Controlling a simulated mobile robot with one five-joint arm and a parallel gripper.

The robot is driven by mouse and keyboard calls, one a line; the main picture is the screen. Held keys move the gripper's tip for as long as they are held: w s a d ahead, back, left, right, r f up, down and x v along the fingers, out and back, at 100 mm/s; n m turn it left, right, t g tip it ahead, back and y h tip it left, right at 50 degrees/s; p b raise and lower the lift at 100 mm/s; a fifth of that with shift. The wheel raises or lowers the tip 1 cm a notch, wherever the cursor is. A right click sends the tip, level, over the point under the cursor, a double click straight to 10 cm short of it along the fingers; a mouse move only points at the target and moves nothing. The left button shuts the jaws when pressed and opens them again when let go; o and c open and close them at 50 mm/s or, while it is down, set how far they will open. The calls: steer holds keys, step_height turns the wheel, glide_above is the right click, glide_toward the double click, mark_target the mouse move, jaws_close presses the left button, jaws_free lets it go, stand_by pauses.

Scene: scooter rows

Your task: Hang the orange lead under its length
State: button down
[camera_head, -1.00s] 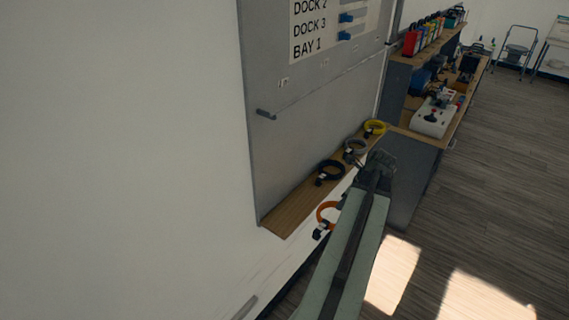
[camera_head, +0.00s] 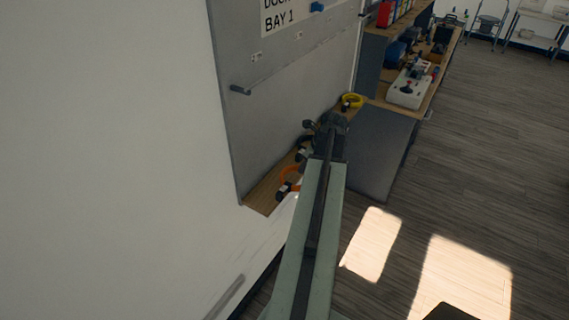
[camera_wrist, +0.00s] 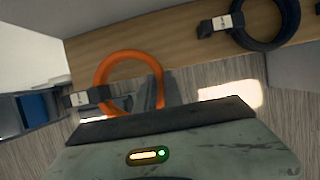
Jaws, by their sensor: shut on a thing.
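The orange lead is a coiled ring with a dark plug and a white tag. It shows in the head view (camera_head: 287,176) before the wooden ledge and in the wrist view (camera_wrist: 101,72). My gripper (camera_wrist: 155,92) is shut on the ring's side. In the head view my forearm hides most of the gripper. A grey peg (camera_head: 241,90) sticks out of the grey board (camera_head: 285,110), above and left of the lead. Small white labels (camera_head: 254,58) sit above peg height; their text is too small to read.
A dark lead (camera_wrist: 267,22) lies on the ledge (camera_head: 259,197) beside the orange one. A yellow lead (camera_head: 352,100) lies at the ledge's far end. A workbench (camera_head: 385,145) stands beyond it. The floor (camera_head: 470,170) at right is clear.

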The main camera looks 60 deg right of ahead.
steer(key=w, duration=0.2)
steer(key=w+d, duration=0.1)
steer(key=w, duration=0.2)
steer(key=shift+f, duration=0.2)
steer(key=shift+w+d+f+b, duration=0.1)
steer(key=shift+w+d+b, duration=0.1)
steer(key=shift+w, duration=0.45)
steer(key=shift+w+d+f+b, duration=0.1)
steer(key=shift+w+d, duration=0.05)
steer(key=shift+w, duration=0.45)
step_height(320, 180, down, 4)
steer(key=b, duration=0.3)
steer(key=shift+s+a+r, duration=0.1)
steer(key=shift+s+r, duration=0.05)
steer(key=shift+r, duration=0.35)
steer(key=shift+f, duration=0.15)
steer(key=c, duration=1.9)
jaws_free()
steer(key=shift+f, duration=0.1)
steer(key=o, duration=0.4)
